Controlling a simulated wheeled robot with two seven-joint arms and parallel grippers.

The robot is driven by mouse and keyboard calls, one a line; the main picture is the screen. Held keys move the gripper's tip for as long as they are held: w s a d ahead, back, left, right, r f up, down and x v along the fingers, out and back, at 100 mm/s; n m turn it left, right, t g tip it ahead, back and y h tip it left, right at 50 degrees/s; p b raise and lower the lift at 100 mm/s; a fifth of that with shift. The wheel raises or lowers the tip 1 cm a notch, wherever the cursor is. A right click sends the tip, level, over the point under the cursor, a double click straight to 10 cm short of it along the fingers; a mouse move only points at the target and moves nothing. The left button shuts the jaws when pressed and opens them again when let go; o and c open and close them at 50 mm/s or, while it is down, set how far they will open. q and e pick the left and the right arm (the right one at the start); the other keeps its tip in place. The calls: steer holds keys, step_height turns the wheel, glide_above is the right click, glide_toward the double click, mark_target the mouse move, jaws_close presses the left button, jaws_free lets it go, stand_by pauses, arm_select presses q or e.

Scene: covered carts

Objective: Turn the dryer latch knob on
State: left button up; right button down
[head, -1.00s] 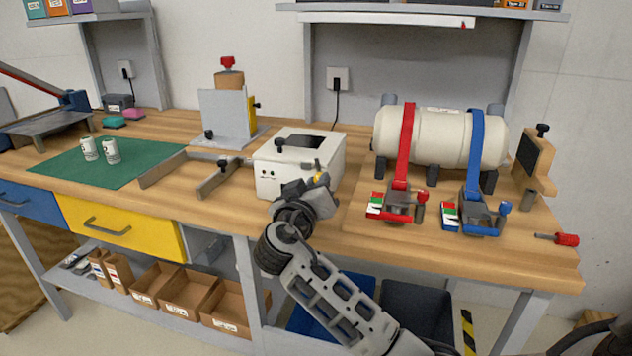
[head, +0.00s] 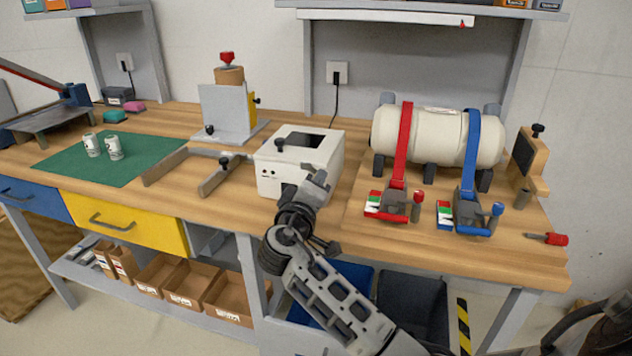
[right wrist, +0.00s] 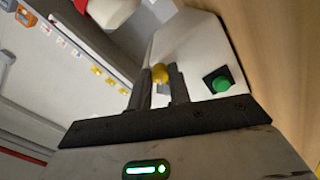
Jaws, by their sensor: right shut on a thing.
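The dryer appears to be the white box-shaped machine (head: 272,178) at the middle of the bench, with a dark window and a black knob on top. My right gripper (head: 318,184) is at its front right side. In the head view the knob is hidden by the gripper. My left gripper is not in view.
A white tank (head: 437,138) with red and blue straps stands to the right. A metal fixture (head: 227,110) is behind left, and a grey L-shaped guide (head: 220,177) is left of the machine. A red-handled screwdriver (head: 555,239) lies near the right edge.

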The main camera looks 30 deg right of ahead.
stand_by(0.4)
steer(key=c, duration=1.3)
jaws_free()
